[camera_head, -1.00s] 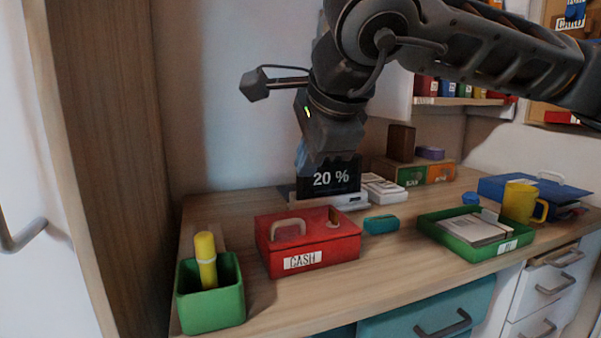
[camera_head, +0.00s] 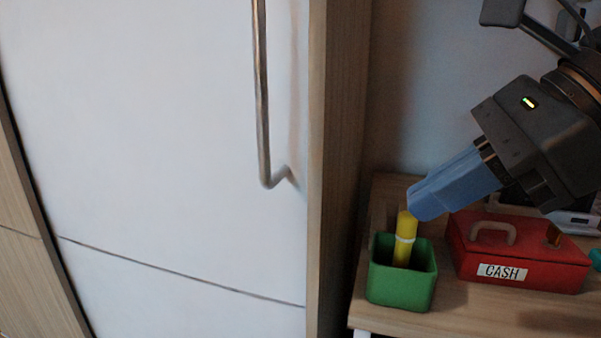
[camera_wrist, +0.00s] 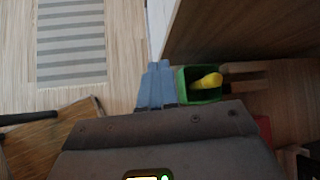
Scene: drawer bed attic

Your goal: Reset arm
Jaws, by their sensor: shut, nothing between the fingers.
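My gripper (camera_head: 418,206) has blue fingers that are shut with nothing between them. In the head view it points down and left, in front of the red cash box and close to the top of a yellow marker as seen there. In the wrist view the blue fingertips (camera_wrist: 158,66) lie beside the green cup on its left. I cannot tell how far the fingers are from the marker.
A green cup (camera_head: 400,290) holding the yellow marker (camera_head: 403,240) stands at the desk's left end. The red cash box (camera_head: 520,262) is right of it. A tall white cabinet door (camera_head: 150,130) with a metal handle (camera_head: 262,100) fills the left. A striped rug (camera_wrist: 70,45) lies on the floor.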

